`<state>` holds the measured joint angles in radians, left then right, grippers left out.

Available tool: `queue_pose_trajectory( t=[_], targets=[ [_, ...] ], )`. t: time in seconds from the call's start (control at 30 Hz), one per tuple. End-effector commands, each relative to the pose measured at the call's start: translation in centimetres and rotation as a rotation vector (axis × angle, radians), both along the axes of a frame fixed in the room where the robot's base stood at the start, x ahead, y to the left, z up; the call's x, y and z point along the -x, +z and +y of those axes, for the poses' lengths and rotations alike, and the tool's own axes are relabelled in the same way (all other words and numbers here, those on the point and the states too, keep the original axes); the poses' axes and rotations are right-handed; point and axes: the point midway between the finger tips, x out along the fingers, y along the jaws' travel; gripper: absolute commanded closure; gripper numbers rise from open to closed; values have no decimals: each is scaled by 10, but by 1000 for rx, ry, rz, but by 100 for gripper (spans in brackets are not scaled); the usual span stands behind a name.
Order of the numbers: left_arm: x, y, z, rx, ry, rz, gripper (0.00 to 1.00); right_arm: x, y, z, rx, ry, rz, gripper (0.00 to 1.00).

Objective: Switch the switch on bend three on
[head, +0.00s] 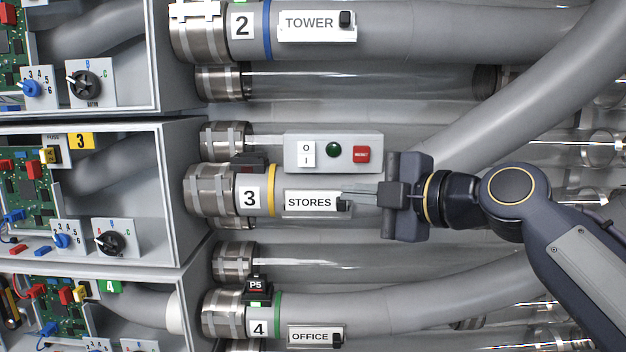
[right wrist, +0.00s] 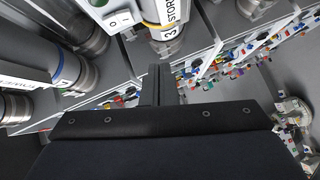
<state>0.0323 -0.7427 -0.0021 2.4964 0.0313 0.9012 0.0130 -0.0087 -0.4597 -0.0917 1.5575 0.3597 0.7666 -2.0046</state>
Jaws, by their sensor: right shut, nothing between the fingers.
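Bend three is the grey pipe with the number 3 plate (head: 249,198), a yellow ring and a STORES label (head: 309,202). Above the label sits a grey switch box (head: 375,141). It carries a white rocker switch (head: 306,154) marked O over I, a dark green lamp (head: 333,150) and a red button (head: 361,154). My right gripper (head: 346,194) is shut and empty; its fingers point left at the label's right end, below and right of the rocker. In the right wrist view its fingers (right wrist: 157,82) are together, and the box (right wrist: 122,19) shows at the top. My left gripper is out of view.
Bend two with its TOWER label (head: 309,23) runs above, and bend four with its OFFICE label (head: 310,337) below. Open grey cabinets (head: 190,135) with circuit boards and dials stand at left. A thick grey pipe (head: 540,95) slants across the upper right.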

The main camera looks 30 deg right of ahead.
Motion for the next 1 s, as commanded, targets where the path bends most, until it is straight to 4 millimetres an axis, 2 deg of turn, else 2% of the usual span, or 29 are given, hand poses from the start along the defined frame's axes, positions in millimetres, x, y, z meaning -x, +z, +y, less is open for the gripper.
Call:
queue_pose_trajectory(
  t=[0.1,0.2,0.67,0.83,1.0],
  targets=[
    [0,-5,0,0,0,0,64,-2,19,-9,110,2,-83,100],
    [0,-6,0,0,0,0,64,-2,28,-13,157,1,-118,100],
    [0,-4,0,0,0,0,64,-6,30,-12,172,2,-124,100],
    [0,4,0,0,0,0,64,-29,28,-7,172,2,-119,100],
    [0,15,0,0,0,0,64,-66,26,2,171,3,-119,100]
  ],
)
